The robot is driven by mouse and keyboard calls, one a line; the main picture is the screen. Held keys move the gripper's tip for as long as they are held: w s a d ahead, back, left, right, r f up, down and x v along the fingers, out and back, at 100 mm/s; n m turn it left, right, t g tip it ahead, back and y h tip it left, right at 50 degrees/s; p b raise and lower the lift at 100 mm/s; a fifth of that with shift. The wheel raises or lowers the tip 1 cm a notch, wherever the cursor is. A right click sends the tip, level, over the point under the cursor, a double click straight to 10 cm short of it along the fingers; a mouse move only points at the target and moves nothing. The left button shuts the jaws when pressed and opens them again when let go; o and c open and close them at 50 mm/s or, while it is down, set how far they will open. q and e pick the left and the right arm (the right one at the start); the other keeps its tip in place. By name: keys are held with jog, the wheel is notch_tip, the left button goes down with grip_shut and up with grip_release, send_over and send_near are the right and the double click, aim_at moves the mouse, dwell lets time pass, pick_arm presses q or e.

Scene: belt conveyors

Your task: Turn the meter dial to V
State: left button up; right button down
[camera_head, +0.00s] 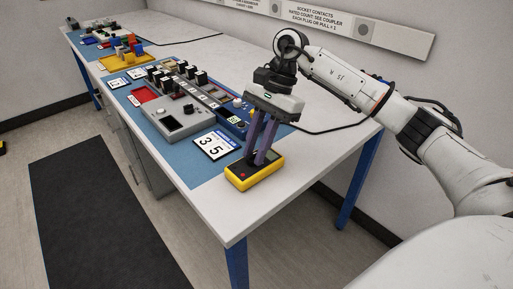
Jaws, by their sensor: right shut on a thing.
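The yellow and black meter (255,174) lies on the white table near its front right corner. My right gripper (260,160) reaches down onto the meter from above, its two fingers close together at the meter's upper face. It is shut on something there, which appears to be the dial. The fingers hide the dial, so its pointer and markings cannot be read. My left gripper is not in view.
A card reading 3 5 (214,145) lies left of the meter on the blue mat (184,160). A grey box (178,121) and a blue unit (232,125) stand behind it. A black cable (335,128) crosses the table at the right. The table's front corner is clear.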

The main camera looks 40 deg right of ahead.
dwell(0.5)
jog(key=c, duration=1.6)
grip_release()
jog(key=v, duration=1)
jog(key=shift+r, duration=0.2)
jog(key=shift+w, duration=0.1)
